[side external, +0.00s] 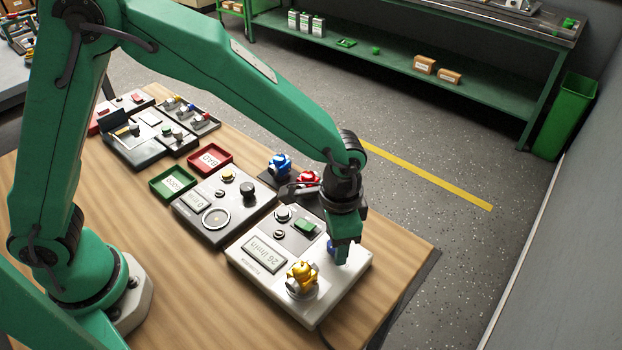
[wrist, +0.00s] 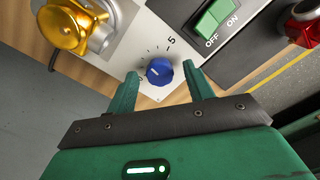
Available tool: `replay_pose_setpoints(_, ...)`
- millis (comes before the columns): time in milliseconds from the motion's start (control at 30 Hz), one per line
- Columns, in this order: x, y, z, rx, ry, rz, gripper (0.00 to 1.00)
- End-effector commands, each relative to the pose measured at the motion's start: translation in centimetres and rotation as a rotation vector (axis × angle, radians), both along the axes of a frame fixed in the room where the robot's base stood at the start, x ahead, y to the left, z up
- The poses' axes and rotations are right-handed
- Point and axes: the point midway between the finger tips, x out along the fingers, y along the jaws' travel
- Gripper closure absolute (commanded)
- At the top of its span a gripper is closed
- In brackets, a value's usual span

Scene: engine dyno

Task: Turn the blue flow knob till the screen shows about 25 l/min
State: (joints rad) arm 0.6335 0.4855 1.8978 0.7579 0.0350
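The blue flow knob (wrist: 160,72) sits on the light grey flow panel (wrist: 170,20), with a white pointer line and a printed scale around it. In the side view the knob (side external: 331,246) is mostly hidden behind my gripper (side external: 342,256). My gripper (wrist: 160,74) points down at the knob, with one finger on each side. In the wrist view, gaps show between the knob and both fingers, so it is open and not clamped. The panel's screen (side external: 265,253) appears upside down in the side view and seems to read 26 l/min.
A yellow valve (side external: 302,277) stands on the panel's near corner. A green ON/OFF switch (wrist: 213,15) is beside the knob. Blue (side external: 279,165) and red (side external: 309,178) valves stand behind. Another panel (side external: 222,205) with a gauge is to the left.

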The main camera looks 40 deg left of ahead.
Motion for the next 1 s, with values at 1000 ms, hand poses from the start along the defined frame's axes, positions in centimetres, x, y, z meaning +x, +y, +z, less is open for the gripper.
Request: replay_pose_setpoints(1000, 0.0, 0.0, 7.5, -0.001, -0.002, 0.0, 0.48)
